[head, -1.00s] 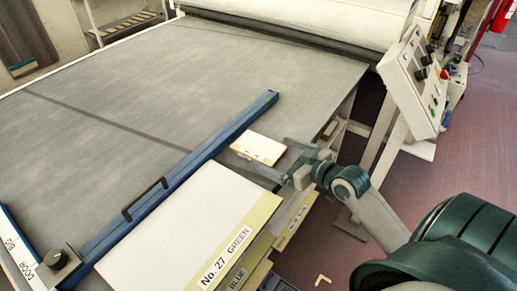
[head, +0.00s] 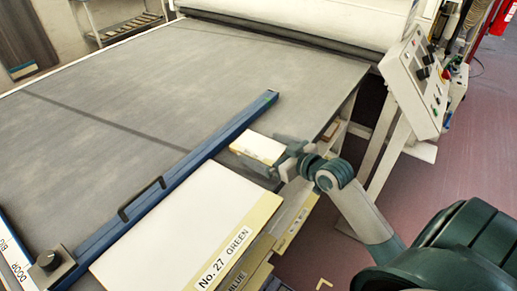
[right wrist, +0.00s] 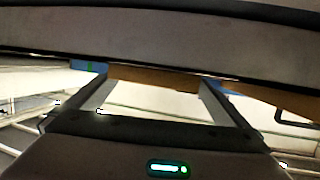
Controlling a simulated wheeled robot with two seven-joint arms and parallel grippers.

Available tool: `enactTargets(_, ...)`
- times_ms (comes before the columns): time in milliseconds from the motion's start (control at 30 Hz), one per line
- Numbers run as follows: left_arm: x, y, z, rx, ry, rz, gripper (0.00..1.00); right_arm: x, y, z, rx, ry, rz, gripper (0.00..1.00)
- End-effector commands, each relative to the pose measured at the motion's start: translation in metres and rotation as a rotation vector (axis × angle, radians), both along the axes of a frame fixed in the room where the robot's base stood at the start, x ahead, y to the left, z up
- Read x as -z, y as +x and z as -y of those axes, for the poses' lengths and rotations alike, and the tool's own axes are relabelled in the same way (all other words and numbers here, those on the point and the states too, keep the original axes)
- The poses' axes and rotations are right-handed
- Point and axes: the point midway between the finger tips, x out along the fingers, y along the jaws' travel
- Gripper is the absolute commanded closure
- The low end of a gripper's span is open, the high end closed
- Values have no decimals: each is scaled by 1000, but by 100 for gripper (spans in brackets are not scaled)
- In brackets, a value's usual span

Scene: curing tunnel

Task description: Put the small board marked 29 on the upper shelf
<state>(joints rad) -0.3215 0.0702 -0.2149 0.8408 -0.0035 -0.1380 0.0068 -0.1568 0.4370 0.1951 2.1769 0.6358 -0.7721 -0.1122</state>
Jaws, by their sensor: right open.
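A small pale board (head: 258,148) with a yellowish edge lies at the right edge of the grey table, by the far end of the blue bar. Any mark on it is too small to read. My right gripper (head: 280,164) is open, right at the near right end of this board in the head view. I cannot tell whether the board is between its fingers. In the right wrist view the two fingers of my gripper (right wrist: 158,98) stand wide apart, with a brown edge and a pale surface beyond them. My left gripper is not in view. I cannot clearly make out the upper shelf.
A large board marked No. 27 GREEN (head: 180,225) lies in front of the blue bar (head: 170,185). Other labelled boards, one reading BLUE (head: 236,280), lie lower at the right edge. A control panel (head: 415,80) stands at the right. The grey table (head: 180,80) is clear behind the bar.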

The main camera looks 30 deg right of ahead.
Motion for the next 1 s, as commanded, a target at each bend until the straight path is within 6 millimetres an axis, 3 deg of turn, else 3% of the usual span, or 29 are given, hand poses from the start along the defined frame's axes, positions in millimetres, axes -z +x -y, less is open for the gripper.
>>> enactTargets(200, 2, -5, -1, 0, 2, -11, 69, 0, 0, 0, 0, 0, 0, 2)
enactTargets(367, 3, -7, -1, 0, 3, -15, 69, 0, 0, 0, 0, 0, -1, 40)
enactTargets(533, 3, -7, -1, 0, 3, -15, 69, 1, 0, 0, -1, 1, -1, 41)
enactTargets(567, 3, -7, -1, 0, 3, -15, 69, 1, 0, 0, -1, 1, -2, 45)
enactTargets(1000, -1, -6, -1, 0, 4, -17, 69, -1, -1, -1, -1, 2, -6, 45)
